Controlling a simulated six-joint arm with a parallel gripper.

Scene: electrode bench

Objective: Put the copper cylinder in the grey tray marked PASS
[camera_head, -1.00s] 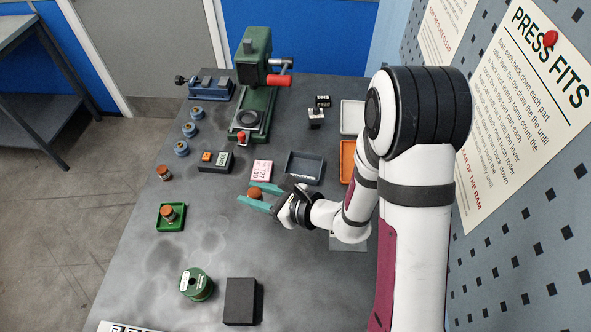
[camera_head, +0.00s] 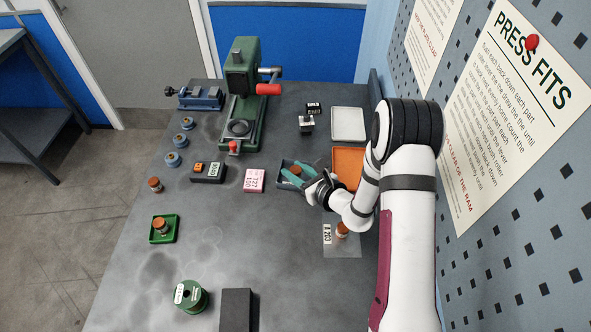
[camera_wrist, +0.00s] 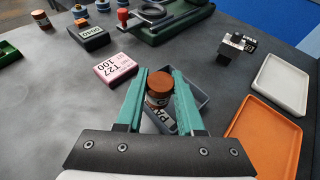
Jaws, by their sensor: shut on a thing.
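The copper cylinder (camera_head: 296,170) is between the teal fingers of my gripper (camera_head: 295,175). In the wrist view it has a copper top and a pale band on its side (camera_wrist: 160,84), and my gripper (camera_wrist: 159,95) is shut on it, one finger on each side. It is over the dark grey tray (camera_head: 283,187); I cannot tell its height above the tray floor. In the wrist view the tray (camera_wrist: 202,98) shows behind the right finger, and part of a white label reading "PA" is visible below the cylinder. My fingers hide much of the tray.
An orange tray (camera_head: 350,153) and a white tray (camera_head: 348,113) lie right of and beyond the grey one. A pink block (camera_head: 254,180) is to its left. Similar copper-topped pieces stand on a clear plate (camera_head: 345,246), in a green tray (camera_head: 153,238) and at left. A green press (camera_head: 240,85) stands behind.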

